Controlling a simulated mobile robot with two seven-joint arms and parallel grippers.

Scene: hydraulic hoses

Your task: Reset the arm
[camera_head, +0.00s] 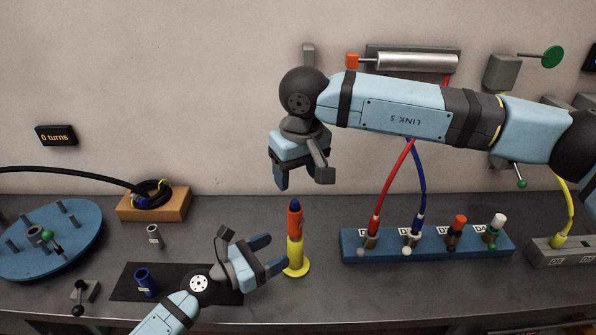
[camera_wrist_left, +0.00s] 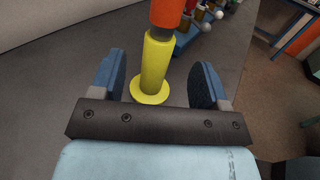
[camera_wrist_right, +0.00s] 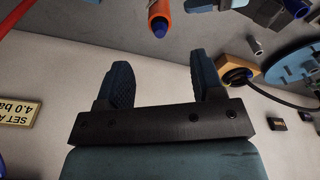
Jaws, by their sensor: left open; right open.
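My right arm reaches in from the right in the head view, and its gripper (camera_head: 301,180) hangs open and empty above the bench, near the wall. In the right wrist view the right gripper (camera_wrist_right: 158,85) has its blue fingers apart with nothing between them. My left gripper (camera_head: 272,256) is open low over the bench, just left of a yellow stand (camera_head: 295,255) with an orange, blue-tipped piece (camera_head: 295,217) upright on it. In the left wrist view the yellow stand (camera_wrist_left: 154,70) shows beyond and between the open fingers (camera_wrist_left: 157,85).
A blue manifold (camera_head: 430,246) with red and blue hoses stands right of the stand. A blue disc (camera_head: 48,255), a wooden block (camera_head: 153,205) with a black hose, a grey cylinder (camera_head: 154,236) and a blue cup (camera_head: 146,282) on a black mat (camera_head: 122,287) are at left.

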